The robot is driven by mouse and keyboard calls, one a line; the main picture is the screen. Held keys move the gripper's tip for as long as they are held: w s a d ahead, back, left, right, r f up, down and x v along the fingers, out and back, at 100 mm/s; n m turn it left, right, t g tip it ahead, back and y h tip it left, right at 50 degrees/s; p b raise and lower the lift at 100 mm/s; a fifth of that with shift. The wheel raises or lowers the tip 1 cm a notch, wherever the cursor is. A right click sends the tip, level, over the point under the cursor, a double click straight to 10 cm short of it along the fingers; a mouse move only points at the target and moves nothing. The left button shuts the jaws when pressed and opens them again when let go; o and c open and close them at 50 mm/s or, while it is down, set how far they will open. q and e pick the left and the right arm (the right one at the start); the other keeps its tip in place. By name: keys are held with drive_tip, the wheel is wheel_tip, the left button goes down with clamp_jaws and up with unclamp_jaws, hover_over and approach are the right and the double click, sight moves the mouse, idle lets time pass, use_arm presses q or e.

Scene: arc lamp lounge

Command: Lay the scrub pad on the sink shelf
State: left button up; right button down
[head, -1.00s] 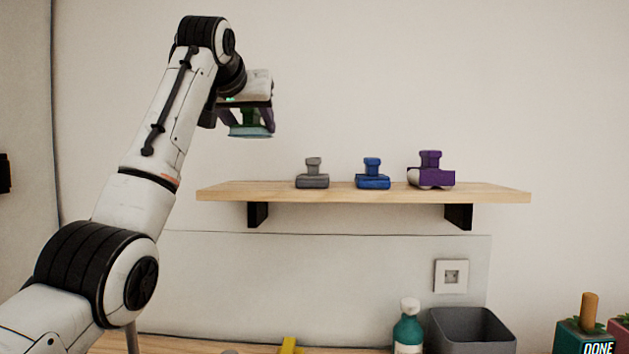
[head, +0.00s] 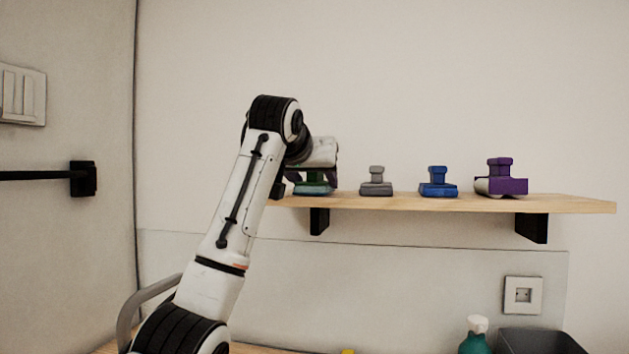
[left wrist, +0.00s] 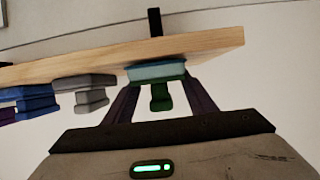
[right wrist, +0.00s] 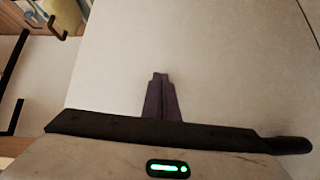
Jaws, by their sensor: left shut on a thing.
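The scrub pad (head: 312,188) is a teal block with a green knob handle, at the left end of the wooden sink shelf (head: 560,204). My left gripper (head: 314,177) is shut on its green handle from above; in the left wrist view the handle (left wrist: 161,97) shows between the fingers. The pad's flat base (left wrist: 157,71) is level and at the shelf's top face; I cannot tell if it touches fully. My right gripper (right wrist: 161,92) is shut and empty, with its fingers together, in front of a plain pale surface.
A grey pad (head: 376,188), a blue pad (head: 438,189) and a purple pad (head: 501,186) stand in a row on the shelf, right of the scrub pad. Below are a teal bottle (head: 475,343), a grey bin (head: 540,342) and a wall socket (head: 523,294).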

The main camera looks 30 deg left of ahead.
use_arm(q)
drive_tip(key=shift+f, duration=0.2)
drive_tip(key=o, duration=1.1)
drive_tip(key=shift+o, duration=0.2)
drive_tip(key=shift+r, duration=0.1)
drive_tip(key=shift+r, duration=0.2)
drive_tip(key=b+v, duration=0.2)
drive_tip(key=v, duration=1)
